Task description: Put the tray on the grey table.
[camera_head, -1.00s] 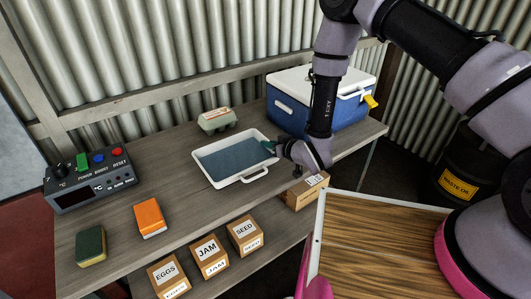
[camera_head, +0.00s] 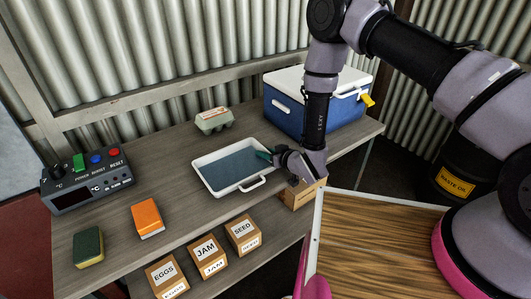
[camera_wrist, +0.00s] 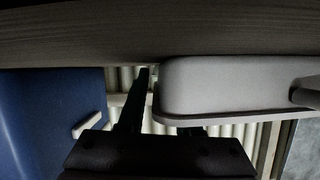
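The tray (camera_head: 205,183) is white-rimmed with a blue-grey inside and a handle on its near side. It is level over the middle of the grey table (camera_head: 180,172), at or just above its top; I cannot tell whether it touches. My gripper (camera_head: 266,156) is at the tray's right end. In the wrist view, the fingers of my gripper (camera_wrist: 160,105) lie either side of the wall of the tray (camera_wrist: 225,85), one outside and one mostly hidden behind the rim. It moves with the tray, so it looks shut on it.
On the table are a blue cooler (camera_head: 287,112) at the back right, an egg carton (camera_head: 213,120) behind the tray, an orange block (camera_head: 148,218), a green sponge (camera_head: 88,247) and a control box (camera_head: 88,183). Labelled cartons (camera_head: 207,255) sit on the shelf below.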

